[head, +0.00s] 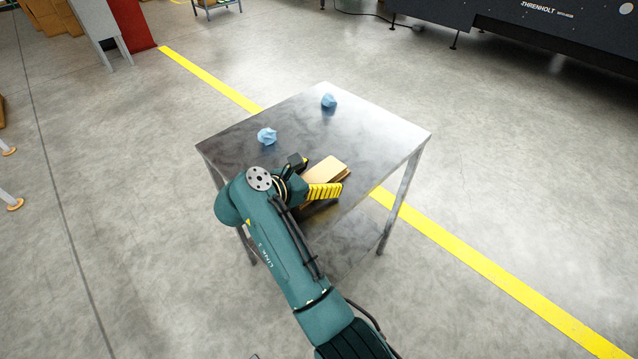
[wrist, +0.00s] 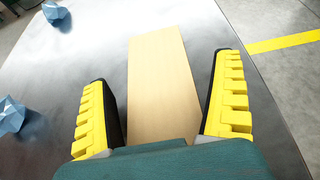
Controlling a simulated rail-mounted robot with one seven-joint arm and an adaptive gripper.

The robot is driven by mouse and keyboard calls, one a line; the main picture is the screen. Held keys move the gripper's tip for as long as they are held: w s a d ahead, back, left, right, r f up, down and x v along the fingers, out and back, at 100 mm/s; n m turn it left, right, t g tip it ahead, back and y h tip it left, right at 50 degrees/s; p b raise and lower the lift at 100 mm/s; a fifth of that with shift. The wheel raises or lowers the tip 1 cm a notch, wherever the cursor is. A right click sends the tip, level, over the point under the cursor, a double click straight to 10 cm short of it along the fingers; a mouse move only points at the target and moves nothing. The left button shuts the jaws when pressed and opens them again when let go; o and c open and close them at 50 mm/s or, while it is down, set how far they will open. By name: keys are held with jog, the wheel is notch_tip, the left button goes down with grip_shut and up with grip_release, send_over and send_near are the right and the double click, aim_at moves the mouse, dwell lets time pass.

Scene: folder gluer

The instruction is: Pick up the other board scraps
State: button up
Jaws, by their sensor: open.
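A flat tan board piece (head: 328,168) lies on the metal table near its front right side. In the wrist view the same board piece (wrist: 163,75) runs lengthwise between my fingers. My gripper (head: 322,184) is low over the table at the board; its yellow-padded fingers (wrist: 164,105) are open, one on each side of it, with gaps between. The near end of the board is hidden behind my gripper. I cannot tell whether it is one piece or a stack.
Two crumpled blue lumps (head: 267,136) (head: 329,101) lie on the metal table (head: 225,138). They also show at the wrist view's left (wrist: 10,115). The table is otherwise clear. A yellow floor line (head: 470,262) passes beneath it. A dark machine (head: 530,30) stands behind.

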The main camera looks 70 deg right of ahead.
jog(key=shift+w+a+r, duration=0.1)
jog(key=shift+c, duration=0.8)
jog(key=c, duration=1)
jog(key=shift+o, duration=0.2)
